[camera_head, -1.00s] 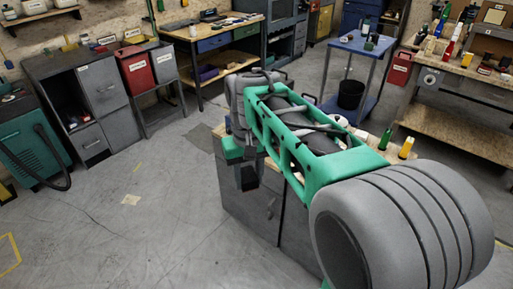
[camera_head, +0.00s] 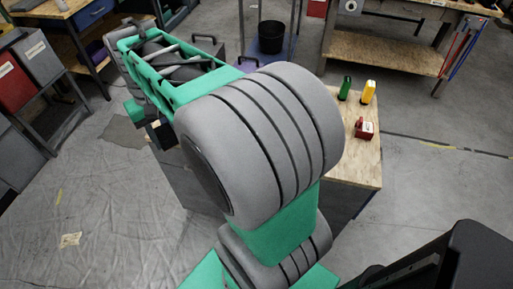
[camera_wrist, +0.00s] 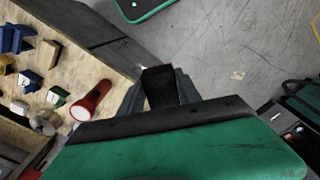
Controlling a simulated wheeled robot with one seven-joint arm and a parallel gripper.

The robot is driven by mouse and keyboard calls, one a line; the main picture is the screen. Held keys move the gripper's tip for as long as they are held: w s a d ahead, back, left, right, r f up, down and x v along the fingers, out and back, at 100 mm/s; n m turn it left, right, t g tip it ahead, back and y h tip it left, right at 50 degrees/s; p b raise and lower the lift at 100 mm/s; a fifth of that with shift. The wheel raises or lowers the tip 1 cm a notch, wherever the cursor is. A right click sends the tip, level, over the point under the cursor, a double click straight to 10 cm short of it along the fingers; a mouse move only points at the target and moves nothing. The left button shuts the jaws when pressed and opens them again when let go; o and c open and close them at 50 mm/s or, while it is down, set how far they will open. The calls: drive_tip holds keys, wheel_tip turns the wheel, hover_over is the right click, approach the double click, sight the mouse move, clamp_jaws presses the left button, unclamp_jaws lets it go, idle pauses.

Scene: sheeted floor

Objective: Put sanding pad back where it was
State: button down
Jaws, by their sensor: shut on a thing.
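In the wrist view my gripper (camera_wrist: 160,72) is shut on a dark, blackish block-like thing (camera_wrist: 160,90). It appears to be the sanding pad, but its shape is hard to make out between the fingers. It is held in the air, with grey floor behind it and the edge of a wooden worktop to its left. In the head view my arm hides most of the gripper and the held thing.
In the head view a green bottle (camera_head: 345,88), yellow bottle (camera_head: 368,92) and red box (camera_head: 364,129) stand on a cabinet top.

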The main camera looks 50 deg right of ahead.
drive_tip(key=s+d+f+m+b, duration=0.3)
drive_tip(key=s+d+f+m, duration=0.2)
drive_tip(key=s+d, duration=0.45)
drive_tip(key=s+d+f+m+b, duration=0.2)
drive_tip(key=s+d+f+m, duration=0.35)
drive_tip(key=s+d, duration=0.35)
drive_tip(key=w+d+f, duration=0.2)
drive_tip(key=w+f, duration=0.1)
drive_tip(key=w+d+f, duration=0.5)
drive_tip(key=d+f, duration=0.1)
drive_tip(key=f, duration=0.1)
drive_tip(key=shift+w+d, duration=0.25)
drive_tip(key=shift+w, duration=0.15)
drive_tip(key=shift+w+d+f, duration=0.1)
drive_tip(key=shift+f, duration=1.65)
drive_tip(key=c, duration=0.8)
unclamp_jaws()
drive_tip(key=shift+c, duration=0.2)
drive_tip(key=shift+r, duration=0.1)
